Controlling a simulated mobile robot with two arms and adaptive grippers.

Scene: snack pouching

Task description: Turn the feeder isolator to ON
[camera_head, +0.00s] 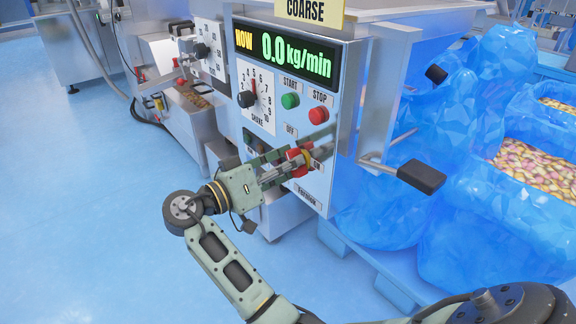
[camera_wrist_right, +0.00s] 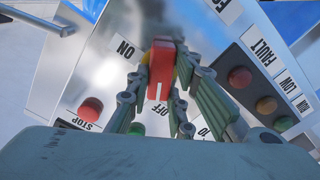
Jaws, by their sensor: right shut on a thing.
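The feeder isolator is a red handle (camera_head: 294,155) on a yellow base, on the front of the metal control panel. An OFF label (camera_head: 291,131) is above it and an ON label (camera_head: 317,165) to its lower right. My right gripper (camera_head: 300,157) is shut on the handle, with its fingers on either side. In the right wrist view the red handle (camera_wrist_right: 161,72) sits between the fingers, a pale mark on its near end. There the ON label (camera_wrist_right: 124,48) is to its upper left and the OFF label (camera_wrist_right: 138,128) below. My left gripper is not in view.
The display (camera_head: 287,55) reads 0.0 kg/min. A SHAKE dial (camera_head: 250,98), a green START button (camera_head: 290,101) and a red STOP button (camera_head: 318,115) are above the isolator. A black-ended lever (camera_head: 420,177) juts out at right. Blue-lined bins (camera_head: 480,235) stand beyond.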

